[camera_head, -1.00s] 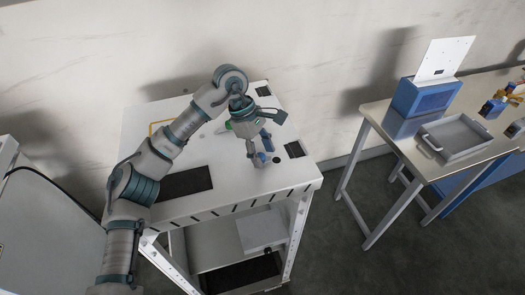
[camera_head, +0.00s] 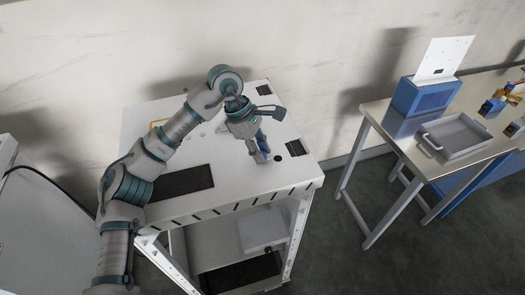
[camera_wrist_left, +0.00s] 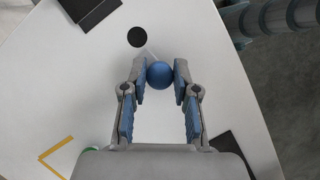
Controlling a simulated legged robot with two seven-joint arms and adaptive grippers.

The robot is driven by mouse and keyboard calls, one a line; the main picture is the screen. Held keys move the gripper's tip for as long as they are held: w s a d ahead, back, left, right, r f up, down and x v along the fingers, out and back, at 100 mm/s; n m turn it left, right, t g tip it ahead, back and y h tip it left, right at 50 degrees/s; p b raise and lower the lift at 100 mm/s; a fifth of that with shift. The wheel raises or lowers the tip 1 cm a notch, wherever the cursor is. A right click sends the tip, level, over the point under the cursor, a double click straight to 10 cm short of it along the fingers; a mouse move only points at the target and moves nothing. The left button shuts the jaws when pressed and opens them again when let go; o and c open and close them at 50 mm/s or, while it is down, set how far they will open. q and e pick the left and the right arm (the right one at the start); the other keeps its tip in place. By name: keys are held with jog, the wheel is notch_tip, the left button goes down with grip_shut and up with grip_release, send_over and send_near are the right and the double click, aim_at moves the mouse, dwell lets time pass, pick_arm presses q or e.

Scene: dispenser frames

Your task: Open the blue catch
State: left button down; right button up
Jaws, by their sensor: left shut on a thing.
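The blue catch shows as a round blue knob (camera_wrist_left: 159,74) above the white table top in the left wrist view. A thin light stem or lever runs beside it toward a black disc. My left gripper (camera_wrist_left: 160,70) has its two blue-padded fingertips on either side of the knob and is shut on it. In the head view the left gripper (camera_head: 262,154) points down at the table near the black disc, and its fingers hide most of the knob. My right gripper is not in view.
The white table (camera_head: 235,190) carries dark rectangular panels, a black disc (camera_wrist_left: 136,36) and a yellow outline mark (camera_wrist_left: 55,150). A second table at right holds a grey tray (camera_head: 455,140) and a blue box (camera_head: 425,97). A gap of floor separates the tables.

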pick_arm(q)
jog(key=shift+a+n, duration=0.15)
jog(key=shift+n, duration=0.35)
jog(key=n+t+b, duration=0.1)
jog(key=n, duration=0.2)
jog(key=shift+n+t, duration=0.3)
jog(key=shift+t, duration=0.1)
jog(key=n+t+b, duration=0.1)
jog(key=n, duration=0.2)
jog(key=shift+n, duration=0.3)
jog(key=n+t+b, duration=0.1)
jog(key=n, duration=0.1)
jog(key=n+y, duration=0.1)
jog(key=n, duration=0.1)
jog(key=shift+s+f+t+b, duration=0.1)
jog(key=shift+t+b, duration=0.25)
jog(key=shift+t, duration=0.05)
jog(key=shift+n+t+y+b, duration=0.45)
jog(key=shift+n+y, duration=0.15)
jog(key=shift+n, duration=1.4)
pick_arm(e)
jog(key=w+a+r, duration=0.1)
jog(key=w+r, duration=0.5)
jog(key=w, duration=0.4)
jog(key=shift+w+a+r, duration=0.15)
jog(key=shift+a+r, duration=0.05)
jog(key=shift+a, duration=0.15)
pick_arm(q)
jog(key=shift+s+d, duration=0.1)
jog(key=shift+d, duration=0.1)
